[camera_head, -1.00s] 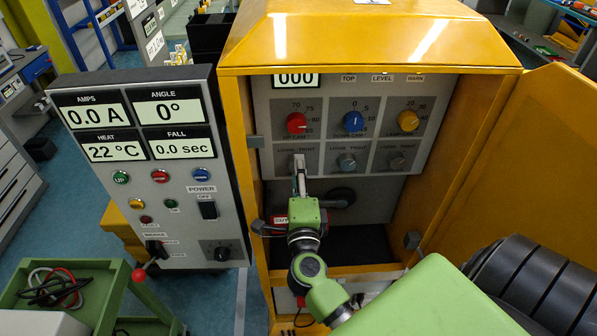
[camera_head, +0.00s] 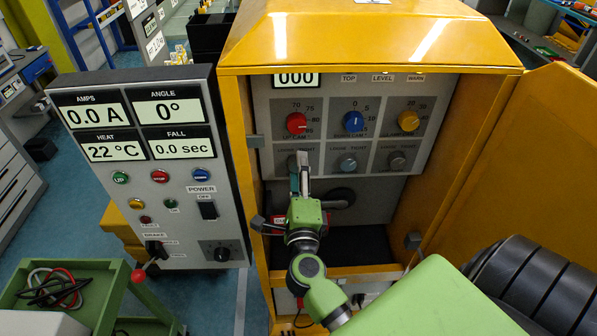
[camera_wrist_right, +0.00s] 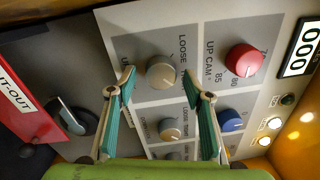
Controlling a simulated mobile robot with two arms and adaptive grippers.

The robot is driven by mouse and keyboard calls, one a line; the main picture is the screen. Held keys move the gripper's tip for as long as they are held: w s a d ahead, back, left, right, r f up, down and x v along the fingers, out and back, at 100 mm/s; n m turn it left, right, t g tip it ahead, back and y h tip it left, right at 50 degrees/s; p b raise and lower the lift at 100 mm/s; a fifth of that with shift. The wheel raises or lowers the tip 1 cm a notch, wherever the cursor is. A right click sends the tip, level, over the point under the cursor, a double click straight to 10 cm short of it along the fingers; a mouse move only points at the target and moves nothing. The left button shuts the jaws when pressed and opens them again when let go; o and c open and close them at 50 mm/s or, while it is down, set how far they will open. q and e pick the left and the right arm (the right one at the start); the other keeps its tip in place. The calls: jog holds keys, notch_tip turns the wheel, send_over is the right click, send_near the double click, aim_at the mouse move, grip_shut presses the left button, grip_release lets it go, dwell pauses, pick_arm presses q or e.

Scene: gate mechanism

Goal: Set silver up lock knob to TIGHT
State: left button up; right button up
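The silver up lock knob (camera_wrist_right: 161,72) is on the grey panel, below the red up cam knob (camera_head: 296,123). In the right wrist view it shows between the two fingertips, near a LOOSE label. I cannot tell which way it points. In the head view my right gripper (camera_head: 303,158) mostly covers it. The gripper is open, one finger on each side of the knob, with gaps visible. I cannot tell how far the tips are from the panel. My left gripper is not in view.
Other silver knobs (camera_head: 347,163) (camera_head: 396,160) sit to the right, with the blue (camera_head: 353,122) and yellow (camera_head: 408,121) knobs above. The yellow cabinet (camera_head: 235,180) has side walls around the panel. A control box (camera_head: 185,230) with displays stands at left.

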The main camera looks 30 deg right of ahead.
jog(key=r+v, duration=0.1)
jog(key=v, duration=1.1)
jog(key=shift+f, duration=0.45)
dwell(1.9)
